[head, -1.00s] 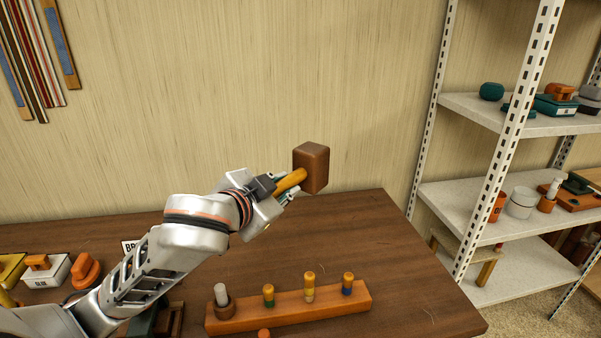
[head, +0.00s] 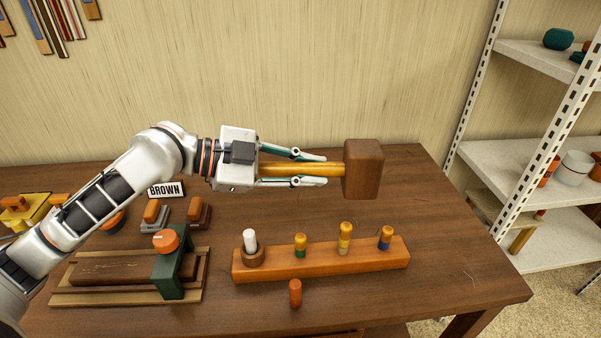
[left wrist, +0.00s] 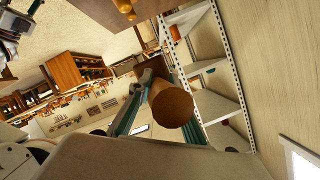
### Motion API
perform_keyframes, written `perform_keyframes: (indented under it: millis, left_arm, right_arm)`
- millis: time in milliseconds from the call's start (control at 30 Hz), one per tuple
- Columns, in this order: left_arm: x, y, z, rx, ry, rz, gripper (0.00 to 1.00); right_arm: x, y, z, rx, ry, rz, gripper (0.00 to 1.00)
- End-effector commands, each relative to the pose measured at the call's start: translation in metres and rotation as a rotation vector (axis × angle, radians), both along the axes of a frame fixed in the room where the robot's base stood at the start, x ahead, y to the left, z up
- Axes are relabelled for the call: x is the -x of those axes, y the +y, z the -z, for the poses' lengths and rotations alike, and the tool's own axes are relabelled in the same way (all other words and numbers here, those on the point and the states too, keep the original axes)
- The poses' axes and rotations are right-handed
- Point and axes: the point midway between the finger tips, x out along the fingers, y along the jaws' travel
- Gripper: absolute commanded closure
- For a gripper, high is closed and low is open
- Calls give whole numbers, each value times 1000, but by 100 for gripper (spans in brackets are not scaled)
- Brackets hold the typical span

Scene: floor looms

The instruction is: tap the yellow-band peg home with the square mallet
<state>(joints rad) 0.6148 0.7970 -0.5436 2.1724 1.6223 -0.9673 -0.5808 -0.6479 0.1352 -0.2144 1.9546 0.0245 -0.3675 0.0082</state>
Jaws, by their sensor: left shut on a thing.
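The square mallet has a brown block head (head: 364,170) and a yellow handle (head: 285,169). My left gripper (head: 325,169) is shut on the handle, with the head just past its fingertips. The mallet is held level above the table. The yellow-band peg (head: 345,238) stands upright in the orange-brown peg block (head: 320,263), below the mallet head and slightly to its left. It stands a little taller than the green-band peg (head: 300,245) and the blue-band peg (head: 386,238). In the left wrist view a rounded brown piece (left wrist: 171,104) shows by the fingers. My right gripper is out of view.
A white-topped peg (head: 250,240) sits in a brown cup at the block's left end. An orange peg (head: 295,293) stands in front. A wooden tray with a green clamp-like piece (head: 174,275) is at left, near a BROWN sign (head: 166,189). A metal shelf (head: 530,165) stands right.

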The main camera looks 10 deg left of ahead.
Motion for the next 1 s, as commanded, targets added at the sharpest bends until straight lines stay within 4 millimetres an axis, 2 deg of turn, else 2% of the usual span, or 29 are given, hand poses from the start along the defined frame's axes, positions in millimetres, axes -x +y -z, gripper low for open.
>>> perform_keyframes:
  millis: [133,667,1000]
  left_arm:
    - [-2,0,-7,3,-1,30,100]
    - [-1,0,-10,3,-7,38,100]
    - [-1,0,20,3,-6,39,100]
  right_arm:
    - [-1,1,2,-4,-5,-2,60]
    - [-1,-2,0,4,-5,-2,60]
    - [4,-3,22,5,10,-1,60]
